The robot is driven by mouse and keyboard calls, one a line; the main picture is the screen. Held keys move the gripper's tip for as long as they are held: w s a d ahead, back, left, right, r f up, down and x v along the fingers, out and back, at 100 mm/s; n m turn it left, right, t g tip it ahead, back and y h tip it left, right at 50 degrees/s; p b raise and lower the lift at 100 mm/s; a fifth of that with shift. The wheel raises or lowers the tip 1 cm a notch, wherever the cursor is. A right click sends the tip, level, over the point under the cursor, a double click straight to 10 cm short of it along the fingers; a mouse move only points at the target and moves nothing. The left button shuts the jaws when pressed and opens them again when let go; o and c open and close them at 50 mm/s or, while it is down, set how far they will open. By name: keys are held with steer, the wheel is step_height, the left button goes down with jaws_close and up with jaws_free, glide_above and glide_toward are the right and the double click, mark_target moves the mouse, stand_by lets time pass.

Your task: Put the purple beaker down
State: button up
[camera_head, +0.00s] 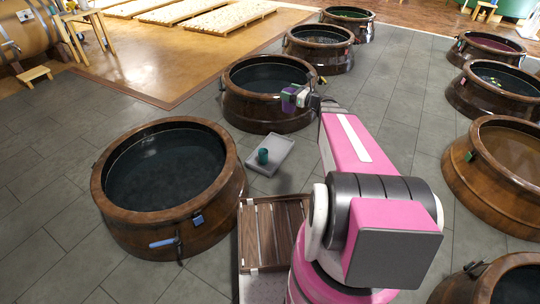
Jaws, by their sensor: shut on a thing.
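My gripper (301,98) is at the end of my pink arm, above the near rim of the middle jar on the left side. It is shut on the purple beaker (288,104), which shows as a small purple shape at the gripper's left. The fingers are too small to make out, and part of the beaker is hidden by the gripper. The beaker appears held up in the air, in front of the jar's dark opening and wall.
A grey tray (283,158) with a teal cup (263,156) lies on the tiled floor below the gripper. A large dark-filled jar (112,207) stands left, a middle jar (240,108) behind. A slatted wooden crate (286,264) is near my base. Grey floor (370,95) is free rightward.

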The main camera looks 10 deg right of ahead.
steer(key=w+f+m+t+h, duration=0.2)
steer(key=w+f, duration=1.3)
steer(key=f, duration=0.5)
steer(key=w+a+f+m+t+h, duration=0.15)
steer(key=w+f, duration=0.35)
steer(key=f, duration=0.7)
steer(key=w+a+f+h, duration=0.15)
steer(key=w+f, duration=0.25)
steer(key=f, duration=0.8)
steer(key=shift+y, duration=0.4)
steer(key=shift+w+d+f, duration=0.4)
steer(key=shift+w+f, duration=1.45)
steer(key=shift+w+d+f, duration=0.45)
steer(key=shift+w+f, duration=1.4)
steer(key=shift+w+d+f, duration=0.4)
steer(key=shift+w+f, duration=1.45)
steer(key=shift+f, duration=0.2)
steer(key=o, duration=1.1)
steer(key=shift+o, duration=0.2)
